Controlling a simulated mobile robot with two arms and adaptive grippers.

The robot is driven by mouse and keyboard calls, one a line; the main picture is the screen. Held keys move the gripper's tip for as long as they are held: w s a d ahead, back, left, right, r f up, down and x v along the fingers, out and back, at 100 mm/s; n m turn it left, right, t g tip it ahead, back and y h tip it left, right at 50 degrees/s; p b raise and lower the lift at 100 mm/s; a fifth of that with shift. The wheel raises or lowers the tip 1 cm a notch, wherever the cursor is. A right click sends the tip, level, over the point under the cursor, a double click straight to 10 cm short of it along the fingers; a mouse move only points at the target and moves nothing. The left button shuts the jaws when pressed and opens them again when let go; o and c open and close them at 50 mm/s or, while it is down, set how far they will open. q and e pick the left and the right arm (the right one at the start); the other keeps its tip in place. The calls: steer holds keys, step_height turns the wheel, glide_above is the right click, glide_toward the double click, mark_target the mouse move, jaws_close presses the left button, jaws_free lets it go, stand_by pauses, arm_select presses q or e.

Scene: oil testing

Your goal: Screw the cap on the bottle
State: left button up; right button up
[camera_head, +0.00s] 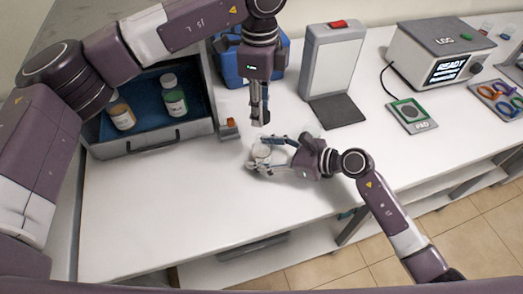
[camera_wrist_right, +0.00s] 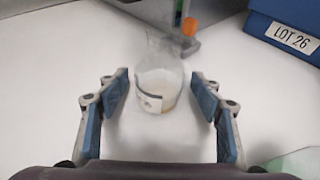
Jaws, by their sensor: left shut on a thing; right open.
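A clear glass bottle (camera_head: 263,153) with a pale label stands on the white table; in the right wrist view the bottle (camera_wrist_right: 158,82) shows a little yellowish liquid at the bottom. My right gripper (camera_head: 266,157) is open around it, with a blue-padded finger on each side and gaps to the glass in the right wrist view. My left gripper (camera_head: 261,117) points down above the table behind the bottle. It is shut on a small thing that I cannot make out. I cannot clearly identify the cap.
A grey tray (camera_head: 150,146) at the left holds an orange-labelled bottle (camera_head: 121,113) and a green-labelled bottle (camera_head: 174,98). A small orange piece (camera_head: 231,123) is beside it. A blue box (camera_wrist_right: 290,30) and a grey stand (camera_head: 331,62) are behind. The front table is clear.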

jaws_close()
arm_select(q)
glide_above(260, 137)
steer(key=shift+f, duration=2.5)
steer(key=shift+f, duration=0.85)
steer(key=shift+f, duration=0.6)
